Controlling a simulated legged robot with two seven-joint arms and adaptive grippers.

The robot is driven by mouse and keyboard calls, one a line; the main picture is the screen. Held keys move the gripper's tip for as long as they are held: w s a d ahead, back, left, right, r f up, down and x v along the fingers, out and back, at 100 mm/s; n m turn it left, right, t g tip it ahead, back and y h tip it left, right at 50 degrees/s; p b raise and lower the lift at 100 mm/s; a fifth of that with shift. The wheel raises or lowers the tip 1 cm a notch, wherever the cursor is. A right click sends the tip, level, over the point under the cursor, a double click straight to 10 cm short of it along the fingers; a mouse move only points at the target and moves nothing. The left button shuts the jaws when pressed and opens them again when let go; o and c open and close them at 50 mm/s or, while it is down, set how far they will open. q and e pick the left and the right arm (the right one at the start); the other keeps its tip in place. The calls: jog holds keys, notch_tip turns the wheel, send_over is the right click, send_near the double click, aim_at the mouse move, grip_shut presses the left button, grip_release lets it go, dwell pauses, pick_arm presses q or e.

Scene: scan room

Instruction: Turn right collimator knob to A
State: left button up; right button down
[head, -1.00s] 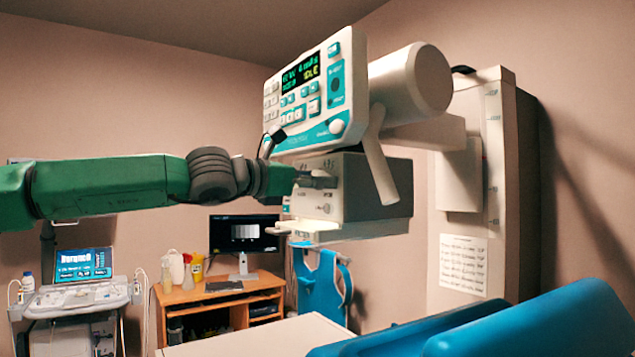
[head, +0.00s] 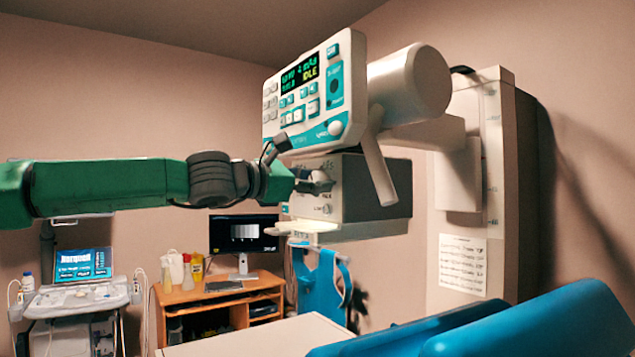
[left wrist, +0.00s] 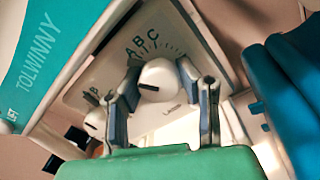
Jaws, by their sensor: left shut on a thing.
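The white right collimator knob (left wrist: 159,80) sits on the pale collimator panel under the printed letters A, B and C, in the left wrist view. A dark mark shows on the knob's left side in that view. My left gripper (left wrist: 160,74) has one finger on each side of this knob and is shut on it. In the head view my left gripper (head: 308,182) is at the front of the grey collimator box (head: 370,188) and hides part of its face. A second white knob (left wrist: 96,121) is left of the gripper in the wrist view. My right gripper is not in view.
The white and teal control console (head: 312,95) hangs just above my left gripper. Large blue shapes (head: 530,325) and a pale flat top (head: 265,338) fill the lower right and front. A wooden desk (head: 215,291) with a monitor stands behind.

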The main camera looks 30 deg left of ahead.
pick_arm(q)
jog(key=shift+m, duration=1.5)
jog(key=o, duration=1.2)
jog(key=shift+a, duration=0.1)
